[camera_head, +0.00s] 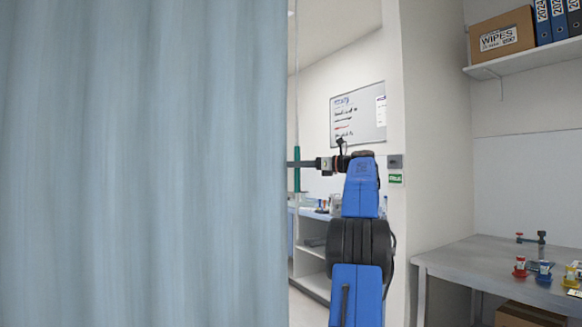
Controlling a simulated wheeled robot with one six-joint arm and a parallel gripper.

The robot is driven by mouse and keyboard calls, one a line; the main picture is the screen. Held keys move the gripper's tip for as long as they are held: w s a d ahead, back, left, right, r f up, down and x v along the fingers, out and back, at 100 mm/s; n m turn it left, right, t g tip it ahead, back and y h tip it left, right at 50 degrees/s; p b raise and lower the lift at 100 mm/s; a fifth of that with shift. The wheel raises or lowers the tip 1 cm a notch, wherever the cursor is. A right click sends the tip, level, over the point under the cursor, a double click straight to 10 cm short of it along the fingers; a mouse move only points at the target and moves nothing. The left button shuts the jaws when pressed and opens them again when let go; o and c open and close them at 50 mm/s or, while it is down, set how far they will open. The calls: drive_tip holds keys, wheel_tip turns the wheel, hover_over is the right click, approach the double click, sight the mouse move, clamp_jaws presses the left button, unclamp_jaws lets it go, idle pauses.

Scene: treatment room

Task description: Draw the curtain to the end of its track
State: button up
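The curtain (140,165) is pale blue-grey and hangs in soft vertical folds. It fills the left half of the view, and its straight right edge runs from top to bottom. A thin rod with a green grip (297,180) hangs upright just right of that edge. My gripper (298,164) points left at the green grip, its dark fingers crossing it in the picture. The fingertips reach the curtain's edge, where they may be hidden. I cannot tell whether the fingers are closed around the grip. The curtain's track is out of view.
A grey table (480,262) with small coloured bottles and a red-handled fitting stands at the right. A shelf (530,56) above holds a wipes box and binders. A whiteboard (358,115) hangs on the back wall. A white shelf unit (310,262) stands behind my arm.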

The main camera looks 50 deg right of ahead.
drive_tip(key=v, duration=1.4)
